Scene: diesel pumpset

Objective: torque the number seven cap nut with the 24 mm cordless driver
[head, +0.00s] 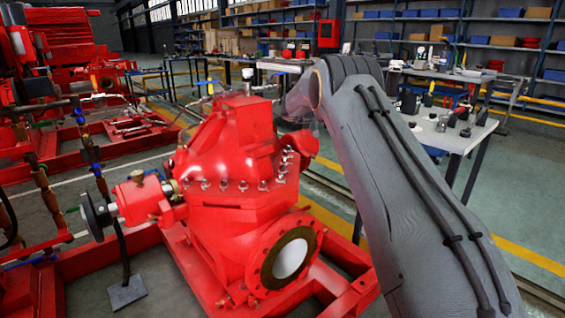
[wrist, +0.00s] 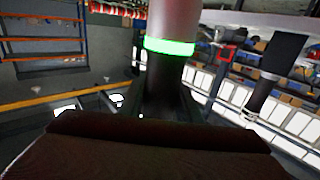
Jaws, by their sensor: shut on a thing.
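The red pump casing (head: 225,150) stands in the middle of the head view. A row of cap nuts (head: 243,186) runs along its flange; no numbers are readable, so I cannot tell which is number seven. My gripper is hidden behind my own grey arm in the head view. In the wrist view my gripper (wrist: 165,108) is shut on a dark and pale cylinder with a bright green band, seemingly the cordless driver (wrist: 172,45). Its size marking and socket are not visible. My gripper appears well away from the nuts, but the distance is unclear.
A side table (head: 440,135) with several dark tools stands behind my arm at right. A dark upright tool (wrist: 277,70) shows at right in the wrist view. Red skid frames and pipes fill the left. Shelves (head: 450,20) line the back wall.

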